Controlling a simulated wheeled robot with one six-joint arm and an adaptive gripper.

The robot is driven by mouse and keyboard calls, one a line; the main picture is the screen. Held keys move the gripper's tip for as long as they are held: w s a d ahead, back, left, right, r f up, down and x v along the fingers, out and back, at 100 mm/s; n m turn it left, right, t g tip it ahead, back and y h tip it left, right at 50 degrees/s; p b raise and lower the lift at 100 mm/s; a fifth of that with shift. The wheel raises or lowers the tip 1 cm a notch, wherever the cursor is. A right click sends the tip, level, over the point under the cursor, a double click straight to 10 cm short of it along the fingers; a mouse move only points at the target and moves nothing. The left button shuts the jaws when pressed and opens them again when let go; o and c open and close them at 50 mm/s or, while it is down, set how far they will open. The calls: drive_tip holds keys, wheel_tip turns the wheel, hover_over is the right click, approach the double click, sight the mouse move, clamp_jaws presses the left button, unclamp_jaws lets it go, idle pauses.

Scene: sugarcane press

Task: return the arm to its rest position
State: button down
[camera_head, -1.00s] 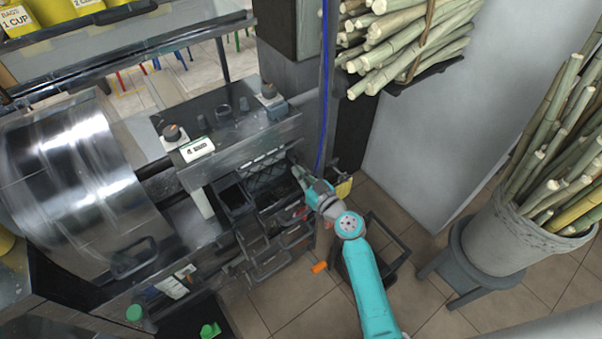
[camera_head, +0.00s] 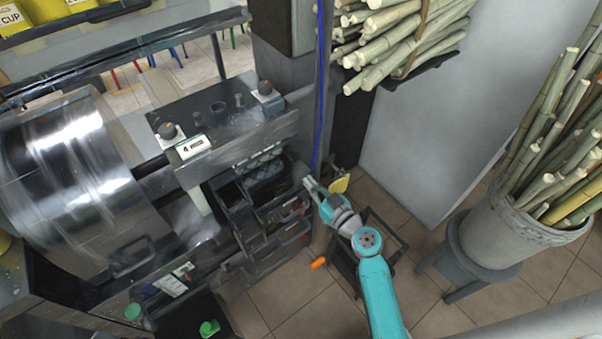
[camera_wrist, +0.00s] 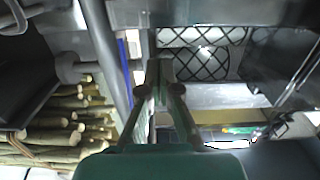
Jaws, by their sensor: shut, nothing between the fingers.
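My teal arm reaches up from the bottom of the head view, right of the press's dark open bins (camera_head: 262,205). My gripper (camera_head: 306,182) is at its far end, near the right edge of the bins and the dark post. In the wrist view my gripper (camera_wrist: 158,72) is shut, its fingertips together with nothing held. A black wire mesh (camera_wrist: 205,50) and a pale panel show beyond the fingers. I cannot tell whether the fingertips touch anything.
Cut cane (camera_head: 405,40) lies on a shelf above. A bucket of tall cane (camera_head: 520,225) stands on a grey stool (camera_head: 470,262) at the right. A dark frame (camera_head: 395,235) stands beside my arm. Tiled floor (camera_head: 300,300) is open in front.

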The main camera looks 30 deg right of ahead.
drive_tip(key=s, duration=0.4)
drive_tip(key=shift+s+d, duration=0.4)
drive_tip(key=s+a+f+m+g+h, duration=0.2)
drive_tip(key=s+a+f, duration=0.1)
drive_tip(key=s, duration=0.7)
drive_tip(key=s+a+f+m+g+h, duration=0.1)
drive_tip(key=s+a+f, duration=0.2)
drive_tip(key=s, duration=0.7)
drive_tip(key=s+a+r+n, duration=0.1)
drive_tip(key=s+a+r, duration=0.1)
drive_tip(key=s+r, duration=1.1)
drive_tip(key=v, duration=0.3)
drive_tip(key=shift+s+f, duration=0.15)
drive_tip(key=shift+f, duration=0.15)
drive_tip(key=c, duration=1.9)
unclamp_jaws()
